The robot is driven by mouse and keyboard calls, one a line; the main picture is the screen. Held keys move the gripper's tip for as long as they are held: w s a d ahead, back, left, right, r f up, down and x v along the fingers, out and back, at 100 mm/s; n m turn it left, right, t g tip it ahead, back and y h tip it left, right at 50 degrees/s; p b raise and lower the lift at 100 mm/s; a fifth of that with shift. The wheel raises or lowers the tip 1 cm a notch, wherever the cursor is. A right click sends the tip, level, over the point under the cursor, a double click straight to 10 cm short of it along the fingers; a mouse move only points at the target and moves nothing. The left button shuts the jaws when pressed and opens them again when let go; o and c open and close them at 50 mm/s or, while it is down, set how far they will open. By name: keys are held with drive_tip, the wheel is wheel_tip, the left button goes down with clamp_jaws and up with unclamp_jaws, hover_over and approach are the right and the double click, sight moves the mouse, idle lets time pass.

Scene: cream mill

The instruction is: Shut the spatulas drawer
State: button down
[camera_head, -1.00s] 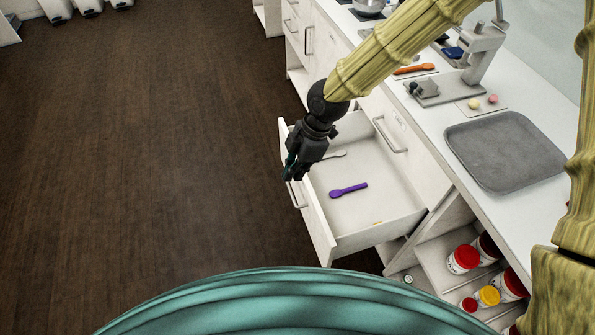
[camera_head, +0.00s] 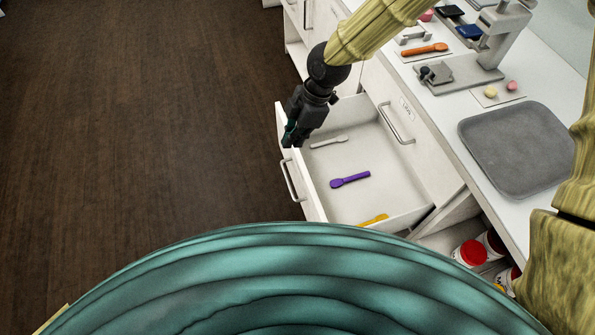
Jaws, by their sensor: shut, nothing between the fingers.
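The spatulas drawer (camera_head: 410,219) is pulled out from the white cabinet. A purple spatula (camera_head: 350,180), a grey-white one (camera_head: 328,142) and a yellow one (camera_head: 373,220) lie inside it. Its front carries a metal bar handle (camera_head: 291,181). My gripper (camera_head: 290,140) is shut and empty, pointing down at the far end of the drawer front, near its top edge. I cannot tell whether it touches the front.
A closed drawer front with a bar handle (camera_head: 397,124) is behind the open drawer. The counter holds a grey tray (camera_head: 517,150), a grey stand (camera_head: 460,75) and an orange spatula (camera_head: 425,49). Red-lidded jars (camera_head: 468,253) stand on a low shelf. The brown floor at left is clear.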

wheel_tip(320, 180, down, 18)
drive_tip(key=b, duration=0.6)
drive_tip(key=shift+w+d+r, duration=0.15)
drive_tip(key=shift+d, duration=0.1)
idle(0.7)
drive_tip(key=shift+d, duration=0.1)
